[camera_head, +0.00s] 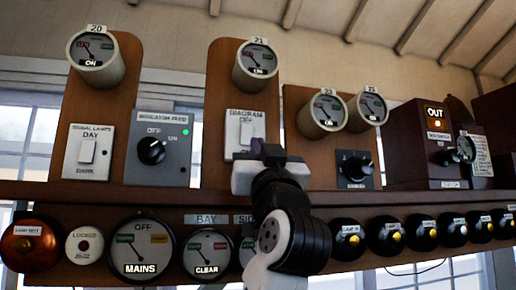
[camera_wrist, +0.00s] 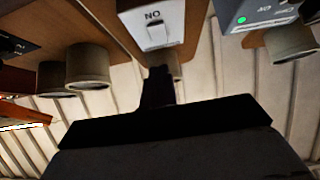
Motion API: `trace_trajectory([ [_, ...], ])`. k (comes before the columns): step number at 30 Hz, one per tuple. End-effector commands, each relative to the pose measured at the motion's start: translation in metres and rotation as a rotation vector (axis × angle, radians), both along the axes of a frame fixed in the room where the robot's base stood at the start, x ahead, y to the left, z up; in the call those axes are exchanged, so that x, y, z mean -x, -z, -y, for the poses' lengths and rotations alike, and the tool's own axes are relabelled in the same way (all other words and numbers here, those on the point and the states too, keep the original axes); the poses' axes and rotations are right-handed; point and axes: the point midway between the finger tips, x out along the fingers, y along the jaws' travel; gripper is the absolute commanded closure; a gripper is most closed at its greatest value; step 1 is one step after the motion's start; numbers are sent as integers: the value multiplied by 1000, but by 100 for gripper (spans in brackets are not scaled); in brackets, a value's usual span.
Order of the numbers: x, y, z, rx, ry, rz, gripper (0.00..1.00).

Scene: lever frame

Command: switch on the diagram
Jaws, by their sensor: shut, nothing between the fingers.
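The diagram switch (camera_head: 245,130) is a white box with a small upright rocker, labelled DIAGRAM, on a wooden panel below gauge 21 (camera_head: 255,62). My gripper (camera_head: 268,152) is in front of its lower right part and hides some of it. In the wrist view the white switch box (camera_wrist: 136,22) appears upside down with its rocker (camera_wrist: 157,34) and the word ON. My gripper's dark fingers (camera_wrist: 158,84) are shut and empty, just short of the rocker in the picture. Whether they touch the box I cannot tell.
A similar signal lamps switch (camera_head: 87,150) and an indicator feed knob (camera_head: 151,150) with a green light are to the left. A dark knob (camera_head: 355,168) and a box showing OUT (camera_head: 436,111) are to the right. A wooden shelf (camera_head: 120,193) runs below, above several round instruments.

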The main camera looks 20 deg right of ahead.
Motion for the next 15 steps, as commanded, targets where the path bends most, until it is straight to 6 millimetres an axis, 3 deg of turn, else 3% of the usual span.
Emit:
trace_trajectory([
  [1,7,20,0,2,3,0,100],
  [6,28,45,0,1,1,0,100],
  [15,44,61,0,1,-1,-2,100],
])
